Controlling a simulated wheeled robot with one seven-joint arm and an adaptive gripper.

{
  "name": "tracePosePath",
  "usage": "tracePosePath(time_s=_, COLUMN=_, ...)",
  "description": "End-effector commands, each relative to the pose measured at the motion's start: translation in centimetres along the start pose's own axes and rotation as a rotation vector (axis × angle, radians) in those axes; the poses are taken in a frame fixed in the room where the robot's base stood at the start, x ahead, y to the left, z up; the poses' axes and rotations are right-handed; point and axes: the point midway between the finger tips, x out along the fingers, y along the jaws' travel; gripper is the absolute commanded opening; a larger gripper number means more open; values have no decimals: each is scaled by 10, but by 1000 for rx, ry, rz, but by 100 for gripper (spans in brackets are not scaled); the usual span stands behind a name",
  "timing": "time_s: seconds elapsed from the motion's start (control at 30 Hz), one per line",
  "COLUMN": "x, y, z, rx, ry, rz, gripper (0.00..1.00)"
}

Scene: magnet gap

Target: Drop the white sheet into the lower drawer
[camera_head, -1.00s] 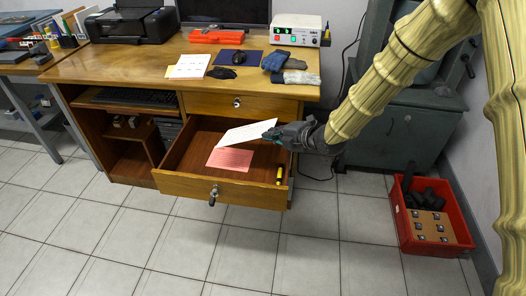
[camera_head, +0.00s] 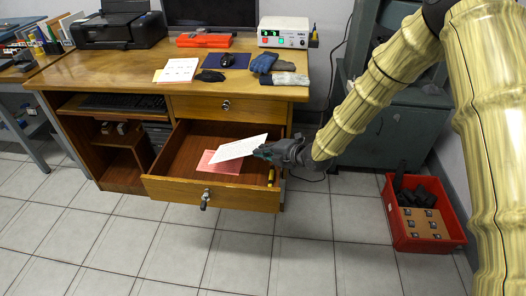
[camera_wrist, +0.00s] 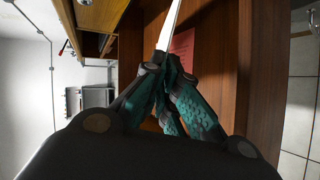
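The white sheet (camera_head: 238,147) is held at its right end by my gripper (camera_head: 268,152), above the open lower drawer (camera_head: 171,189). It is tilted, its far left end reaching over the drawer's inside. In the wrist view the sheet (camera_wrist: 170,22) shows nearly edge-on, between the fingertips of my gripper (camera_wrist: 160,62). The fingers are closed together on it. A pink sheet (camera_head: 209,168) lies on the drawer floor, partly hidden under the white sheet; it also shows in the wrist view (camera_wrist: 183,42).
A yellow object (camera_head: 271,177) is at the drawer's right side. The upper drawer (camera_head: 190,107) is shut above. The desk top (camera_head: 120,74) holds papers, gloves and a mouse. A red crate (camera_head: 392,215) stands on the floor at the right.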

Motion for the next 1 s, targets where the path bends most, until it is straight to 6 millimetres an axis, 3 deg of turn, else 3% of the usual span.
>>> tracePosePath(time_s=0.53, x=5, y=-10, z=0, rx=0, ry=0, rz=-1, gripper=0)
tracePosePath(time_s=0.7, x=5, y=-10, z=0, rx=0, ry=0, rz=-1, gripper=27)
tracePosePath(time_s=1.0, x=4, y=-9, z=0, rx=0, ry=0, rz=0, gripper=27)
